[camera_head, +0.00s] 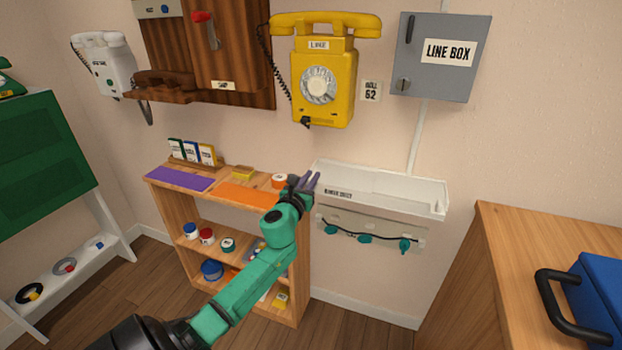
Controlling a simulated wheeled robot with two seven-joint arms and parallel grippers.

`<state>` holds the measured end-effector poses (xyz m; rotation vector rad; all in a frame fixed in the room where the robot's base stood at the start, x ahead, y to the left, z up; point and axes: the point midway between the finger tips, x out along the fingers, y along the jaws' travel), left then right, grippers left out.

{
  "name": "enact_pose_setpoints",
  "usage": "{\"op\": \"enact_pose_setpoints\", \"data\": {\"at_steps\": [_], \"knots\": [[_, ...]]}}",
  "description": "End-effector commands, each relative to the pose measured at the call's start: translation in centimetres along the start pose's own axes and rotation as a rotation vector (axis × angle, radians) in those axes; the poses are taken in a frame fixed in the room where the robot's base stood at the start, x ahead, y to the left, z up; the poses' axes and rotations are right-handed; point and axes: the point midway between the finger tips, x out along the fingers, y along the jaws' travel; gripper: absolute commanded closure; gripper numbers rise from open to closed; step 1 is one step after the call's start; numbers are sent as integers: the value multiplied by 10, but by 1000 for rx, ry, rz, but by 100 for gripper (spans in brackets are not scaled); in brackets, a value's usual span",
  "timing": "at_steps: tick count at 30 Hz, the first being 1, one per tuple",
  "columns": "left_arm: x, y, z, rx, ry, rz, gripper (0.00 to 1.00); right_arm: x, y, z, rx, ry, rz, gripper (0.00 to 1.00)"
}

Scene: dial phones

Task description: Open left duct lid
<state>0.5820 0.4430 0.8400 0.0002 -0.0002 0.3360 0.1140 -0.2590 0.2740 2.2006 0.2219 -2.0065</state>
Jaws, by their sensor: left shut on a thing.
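The white duct (397,202) is a long, shallow box on the wall below the yellow phone, with small lettering on its front. Its top looks pale and trough-like, and I cannot make out a separate lid edge clearly. My left gripper (305,182) is at the left end of the duct, its fingers pointing up at the corner. It is shut on the left duct lid, though the gripped part is mostly hidden by the fingers. My right gripper is not in view.
A wooden shelf (165,200) with cards, mats and small tins stands left of the duct. A rail with teal knobs (365,238) hangs just below it. The grey line box (437,83) is above right. A wooden cabinet (512,235) with a blue case (596,290) stands at right.

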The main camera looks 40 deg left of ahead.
Motion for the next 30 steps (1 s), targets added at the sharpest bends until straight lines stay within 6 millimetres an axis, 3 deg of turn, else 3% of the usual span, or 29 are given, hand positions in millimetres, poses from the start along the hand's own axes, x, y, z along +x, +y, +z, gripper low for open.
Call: {"op": "enact_pose_setpoints", "data": {"at_steps": [8, 21, 30], "knots": [[0, -25, 0, -3, 2, -4, 100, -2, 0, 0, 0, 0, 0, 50], [0, -134, 0, -2, 1, -3, 100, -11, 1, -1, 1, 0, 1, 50], [0, -176, -1, 0, 2, -2, 100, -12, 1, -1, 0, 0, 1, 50]]}}
